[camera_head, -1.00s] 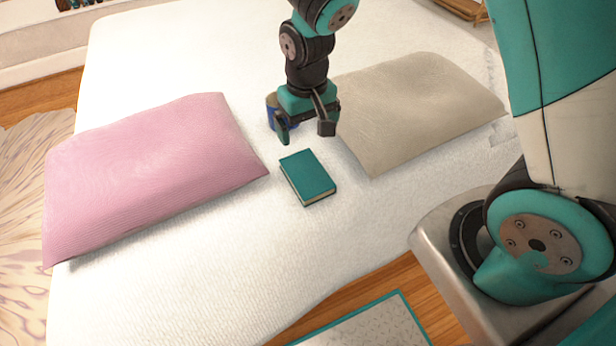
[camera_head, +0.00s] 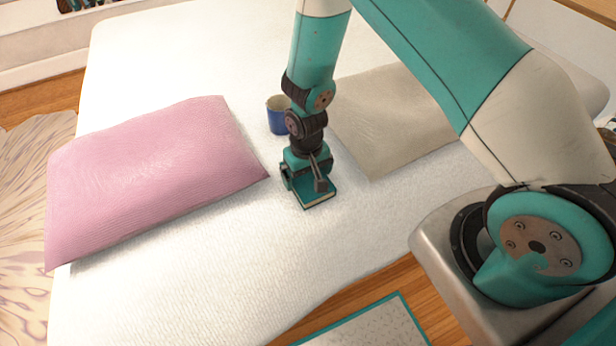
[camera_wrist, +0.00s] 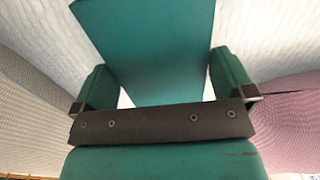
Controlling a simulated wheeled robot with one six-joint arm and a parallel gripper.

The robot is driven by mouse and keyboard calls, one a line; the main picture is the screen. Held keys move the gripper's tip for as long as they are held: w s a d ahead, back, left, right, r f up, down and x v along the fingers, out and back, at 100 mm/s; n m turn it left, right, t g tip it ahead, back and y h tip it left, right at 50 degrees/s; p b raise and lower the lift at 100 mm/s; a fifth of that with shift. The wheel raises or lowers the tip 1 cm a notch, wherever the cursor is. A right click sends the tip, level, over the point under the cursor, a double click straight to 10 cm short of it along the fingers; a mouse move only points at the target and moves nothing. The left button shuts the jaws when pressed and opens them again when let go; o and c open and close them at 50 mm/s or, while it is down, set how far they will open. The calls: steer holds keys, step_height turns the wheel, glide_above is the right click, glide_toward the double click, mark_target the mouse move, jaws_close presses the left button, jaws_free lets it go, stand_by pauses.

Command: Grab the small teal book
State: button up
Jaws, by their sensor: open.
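The small teal book (camera_head: 318,200) lies flat on the white bed, between the two pillows. My gripper (camera_head: 304,187) is down over the book and hides most of its cover in the head view. In the wrist view the teal book (camera_wrist: 150,50) fills the middle, between my open fingers (camera_wrist: 165,88). A finger stands on each side of it, with a narrow strip of white bedding showing beside the book. I cannot tell whether either finger touches it.
A pink pillow (camera_head: 150,170) lies to the left and a beige pillow (camera_head: 385,120) to the right. A blue cup (camera_head: 277,118) stands just behind my gripper. The white bed (camera_head: 210,270) is clear in front. A teal-edged panel (camera_head: 370,325) is at the bottom.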

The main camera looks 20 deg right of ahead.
steer(key=shift+f, duration=0.6)
steer(key=c, duration=0.7)
